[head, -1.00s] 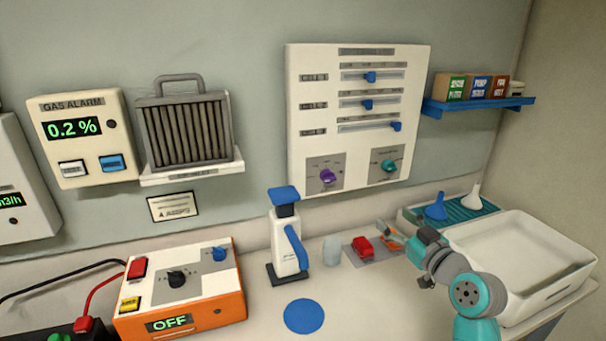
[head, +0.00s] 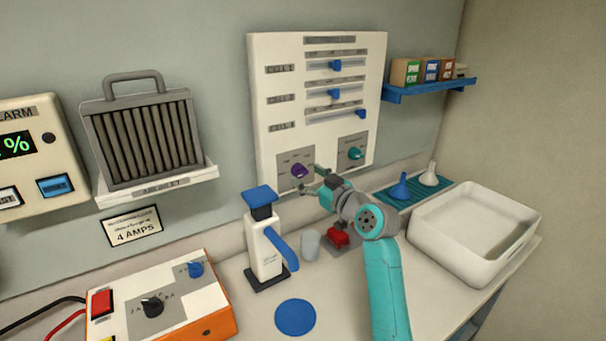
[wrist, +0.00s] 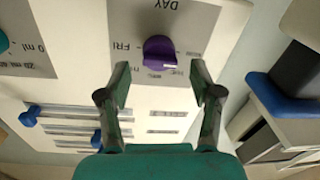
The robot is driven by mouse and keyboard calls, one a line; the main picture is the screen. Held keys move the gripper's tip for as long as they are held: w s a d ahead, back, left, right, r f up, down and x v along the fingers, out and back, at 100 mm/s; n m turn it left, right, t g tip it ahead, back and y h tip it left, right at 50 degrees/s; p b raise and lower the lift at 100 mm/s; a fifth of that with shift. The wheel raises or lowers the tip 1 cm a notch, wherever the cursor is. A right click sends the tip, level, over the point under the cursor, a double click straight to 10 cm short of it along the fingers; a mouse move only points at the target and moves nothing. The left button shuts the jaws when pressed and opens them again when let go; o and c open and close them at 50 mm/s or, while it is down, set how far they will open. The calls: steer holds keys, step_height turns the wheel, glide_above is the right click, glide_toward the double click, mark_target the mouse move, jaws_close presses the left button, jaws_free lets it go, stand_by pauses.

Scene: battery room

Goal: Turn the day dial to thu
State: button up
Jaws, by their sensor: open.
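The purple day dial (head: 299,171) sits on a grey plate at the lower left of the white wall panel (head: 262,110). In the wrist view the dial (wrist: 158,52) appears upside down under the word DAY, with FRI readable at its left. A pale mark on the knob points to the lower right, toward small labels too blurred to read surely. My gripper (head: 312,180) is in front of the panel, close to the dial. In the wrist view my open gripper (wrist: 160,77) has one finger either side of the dial's lower edge, apart from it.
A teal dial (head: 355,153) is right of the day dial, with blue sliders (head: 335,65) above. A white and blue dispenser (head: 263,240) stands below left of my gripper. A red object (head: 338,236) and a white basin (head: 440,245) are on the counter.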

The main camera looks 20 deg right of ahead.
mark_target(300, 172)
steer(key=shift+x, duration=1.3)
steer(key=shift+c, duration=0.2)
steer(key=shift+d, duration=0.1)
steer(key=c, duration=1.1)
